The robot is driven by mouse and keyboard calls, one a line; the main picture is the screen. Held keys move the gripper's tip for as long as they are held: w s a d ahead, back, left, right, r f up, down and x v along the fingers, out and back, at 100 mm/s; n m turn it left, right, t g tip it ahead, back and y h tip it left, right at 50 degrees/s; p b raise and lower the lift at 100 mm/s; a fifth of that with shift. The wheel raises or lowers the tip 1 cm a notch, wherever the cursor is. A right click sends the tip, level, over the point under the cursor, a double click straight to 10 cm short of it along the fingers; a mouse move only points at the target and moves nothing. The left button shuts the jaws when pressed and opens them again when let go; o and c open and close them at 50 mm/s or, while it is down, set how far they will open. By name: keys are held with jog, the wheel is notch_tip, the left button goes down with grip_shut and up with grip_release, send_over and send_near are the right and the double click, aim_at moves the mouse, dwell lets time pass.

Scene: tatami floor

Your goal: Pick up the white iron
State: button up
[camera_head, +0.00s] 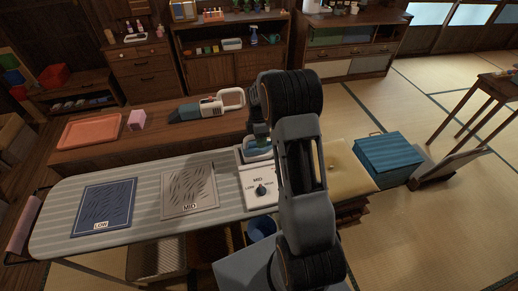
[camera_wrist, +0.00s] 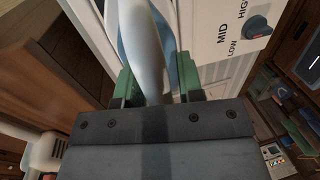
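The white iron is mostly hidden by my arm in the head view; a pale part of it (camera_head: 257,153) shows at the far end of the ironing board (camera_head: 140,196), behind the dial panel (camera_head: 262,188). In the wrist view its white handle (camera_wrist: 148,45) runs between the two green fingers of my gripper (camera_wrist: 158,85). The fingers stand on either side of the handle, with a narrow gap visible at the right finger. My gripper (camera_head: 259,132) also shows in the head view, low over the iron. The fingertips' lower ends are hard to see.
The board carries a blue LOW mat (camera_head: 103,206) and a grey MID mat (camera_head: 189,190). A low wooden table (camera_head: 100,158) behind holds a red tray (camera_head: 90,131), a pink block (camera_head: 136,119) and a handheld vacuum (camera_head: 208,108). A blue box (camera_head: 388,157) stands right of my arm.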

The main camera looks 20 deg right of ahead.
grip_shut()
jog(key=shift+r, duration=0.1)
dwell(0.9)
